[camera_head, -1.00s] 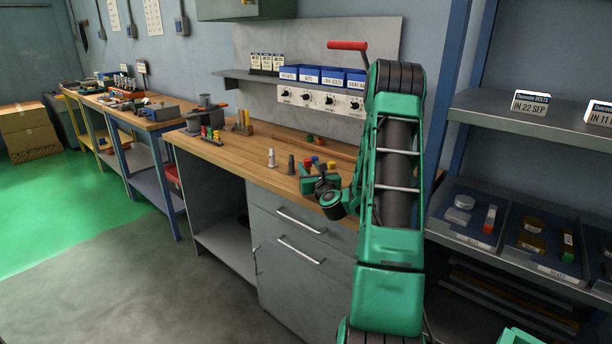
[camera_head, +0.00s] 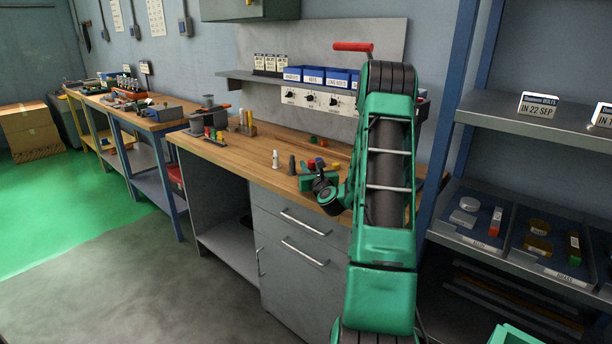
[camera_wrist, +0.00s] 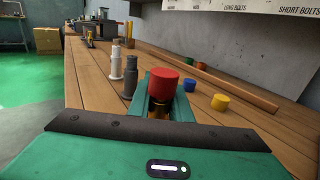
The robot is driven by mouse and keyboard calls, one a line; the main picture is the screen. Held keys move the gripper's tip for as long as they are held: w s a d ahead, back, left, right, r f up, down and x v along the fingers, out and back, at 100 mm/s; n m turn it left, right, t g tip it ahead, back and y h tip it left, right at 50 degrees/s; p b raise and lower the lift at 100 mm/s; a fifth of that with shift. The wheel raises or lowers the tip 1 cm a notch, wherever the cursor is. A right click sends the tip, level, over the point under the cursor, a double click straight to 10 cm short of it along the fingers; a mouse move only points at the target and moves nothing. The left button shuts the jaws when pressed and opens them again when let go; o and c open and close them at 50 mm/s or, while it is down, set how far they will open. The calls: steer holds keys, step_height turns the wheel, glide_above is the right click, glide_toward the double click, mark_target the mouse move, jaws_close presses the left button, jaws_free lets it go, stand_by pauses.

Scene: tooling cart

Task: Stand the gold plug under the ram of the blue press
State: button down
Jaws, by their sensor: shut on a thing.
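In the wrist view, a gold piece (camera_wrist: 158,107) under a wide red cap (camera_wrist: 163,82) stands between the green fingers of my gripper (camera_wrist: 160,97). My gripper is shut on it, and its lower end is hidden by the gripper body. In the head view, my gripper (camera_head: 308,182) is low over the front of the wooden bench, beside small coloured pieces. I cannot make out a blue press or its ram. A red lever (camera_head: 352,46) shows above my arm, and what it belongs to is hidden.
A white peg (camera_head: 276,160) and a dark grey peg (camera_head: 292,165) stand left of my gripper. A blue piece (camera_wrist: 190,85) and a yellow piece (camera_wrist: 220,101) are right of it. A wooden strip (camera_wrist: 225,83) runs behind. Shelving (camera_head: 530,115) stands at the right.

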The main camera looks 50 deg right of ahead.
steer(key=shift+r, duration=0.2)
steer(key=shift+r, duration=0.5)
step_height(320, 180, up, 3)
steer(key=shift+r, duration=0.1)
steer(key=w+a+r, duration=0.6)
steer(key=a, duration=0.4)
steer(key=shift+w, duration=0.2)
